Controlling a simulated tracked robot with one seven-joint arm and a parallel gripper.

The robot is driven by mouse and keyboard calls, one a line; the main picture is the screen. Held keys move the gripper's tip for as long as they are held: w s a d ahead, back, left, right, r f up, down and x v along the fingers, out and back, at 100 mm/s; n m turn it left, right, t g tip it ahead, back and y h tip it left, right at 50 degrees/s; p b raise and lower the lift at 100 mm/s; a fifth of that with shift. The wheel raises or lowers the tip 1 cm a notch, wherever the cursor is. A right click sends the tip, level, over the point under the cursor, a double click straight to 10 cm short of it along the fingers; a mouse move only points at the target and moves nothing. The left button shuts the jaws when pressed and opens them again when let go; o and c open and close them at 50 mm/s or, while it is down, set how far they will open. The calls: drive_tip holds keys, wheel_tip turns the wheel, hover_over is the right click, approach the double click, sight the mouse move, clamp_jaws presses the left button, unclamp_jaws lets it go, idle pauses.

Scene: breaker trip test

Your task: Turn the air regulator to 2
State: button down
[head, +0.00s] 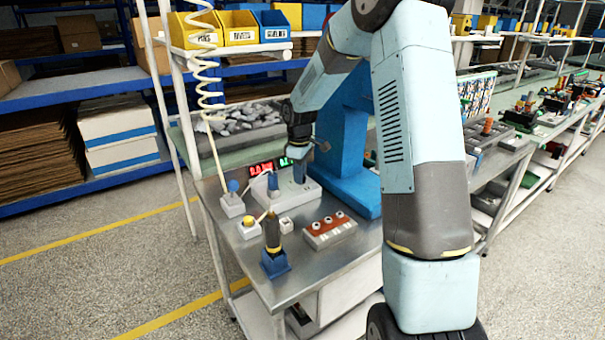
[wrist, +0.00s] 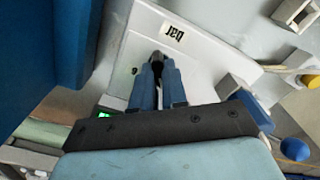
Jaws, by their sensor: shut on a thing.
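The air regulator is a pale box (head: 309,191) on the metal bench, under my gripper. In the wrist view its pale top (wrist: 190,62) carries a "bar" label (wrist: 173,33), seen upside down. My gripper (head: 300,181) points down onto the box. In the wrist view its two blue fingers (wrist: 157,66) are close together on a small dark knob (wrist: 157,57). The fingers hide most of the knob. I cannot read a pointer or a scale. Red digits (head: 260,168) and green digits (head: 285,162) glow behind the box, the green ones partly hidden and too small to read surely.
A blue stand (head: 345,150) rises close to the right of my gripper. A blue ball-topped box (head: 232,187), a yellow-button box (head: 249,222), a tool in a blue holder (head: 274,263), a white cube (head: 286,225) and a brown-topped block (head: 330,229) stand on the bench.

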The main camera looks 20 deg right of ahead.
drive_tip(key=shift+w+d+r+n, duration=0.1)
drive_tip(key=shift+w+d+n, duration=0.2)
drive_tip(key=shift+n, duration=0.5)
drive_tip(key=shift+d, duration=0.15)
drive_tip(key=c, duration=1.2)
unclamp_jaws()
drive_tip(key=shift+s, duration=0.1)
drive_tip(key=shift+o, duration=0.2)
drive_tip(key=shift+a, duration=0.2)
wheel_tip(320, 180, up, 14)
drive_tip(key=shift+f, duration=0.2)
